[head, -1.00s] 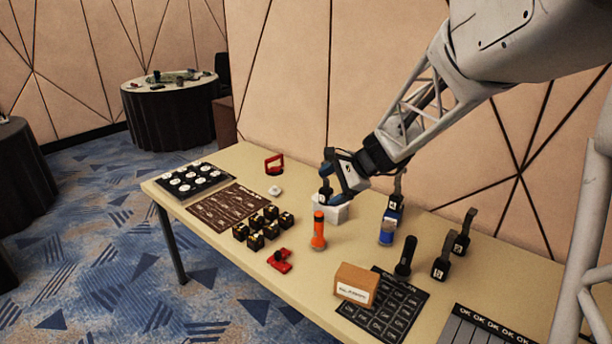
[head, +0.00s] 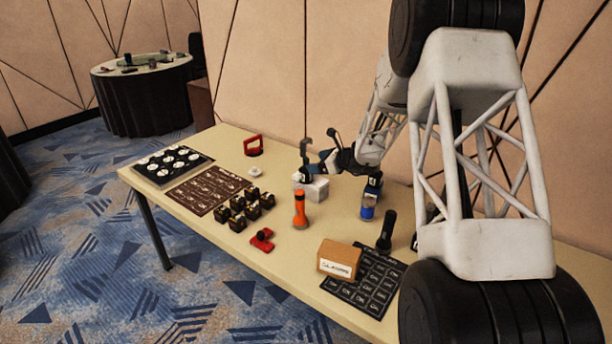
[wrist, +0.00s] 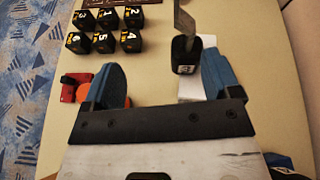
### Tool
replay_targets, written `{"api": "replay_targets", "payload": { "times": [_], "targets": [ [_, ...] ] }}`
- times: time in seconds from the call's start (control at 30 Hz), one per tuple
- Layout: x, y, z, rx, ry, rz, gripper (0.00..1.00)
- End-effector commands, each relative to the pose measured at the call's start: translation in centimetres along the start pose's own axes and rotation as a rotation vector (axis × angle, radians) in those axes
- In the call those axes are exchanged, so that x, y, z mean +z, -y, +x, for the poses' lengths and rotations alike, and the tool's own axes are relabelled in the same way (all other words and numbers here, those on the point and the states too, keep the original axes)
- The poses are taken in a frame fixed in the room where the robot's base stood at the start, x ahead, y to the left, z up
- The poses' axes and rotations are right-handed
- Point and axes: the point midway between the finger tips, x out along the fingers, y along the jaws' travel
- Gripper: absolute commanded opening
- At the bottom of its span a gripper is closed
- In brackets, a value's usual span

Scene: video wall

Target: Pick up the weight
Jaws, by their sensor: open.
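A black weight with a tall grey handle (wrist: 184,52) stands ahead of my gripper in the wrist view, with a small white label on its front. In the head view its grey handle (head: 304,150) rises beside the white box (head: 313,188). The weight is beyond the fingertips, nearer the right finger. In the head view my gripper (head: 322,165) is just right of the handle.
Several black numbered cubes (head: 246,204), an orange flashlight (head: 300,211), a red piece (head: 262,240) and a cardboard box (head: 340,258) stand nearby on the table. A blue-based jar (head: 368,207) and a black flashlight (head: 386,231) are to the right. My arm hides the table's right side.

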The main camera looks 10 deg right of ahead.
Motion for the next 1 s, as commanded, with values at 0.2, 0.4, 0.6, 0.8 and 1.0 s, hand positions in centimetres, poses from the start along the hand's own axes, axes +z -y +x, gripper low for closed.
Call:
{"api": "replay_targets", "payload": {
  "times": [0.2,0.4,0.6,0.8,1.0],
  "targets": [
    [-2.7,2.6,1.5,-0.053,0.029,0.104,0.83],
    [-3.1,3.2,1.8,-0.066,0.038,0.126,0.83],
    [-3.1,3.2,1.8,-0.065,0.037,0.126,0.83],
    [-3.1,3.2,2.4,-0.064,0.037,0.125,0.83],
    [-3.1,3.2,3.9,-0.063,0.037,0.125,0.83]
  ]
}}
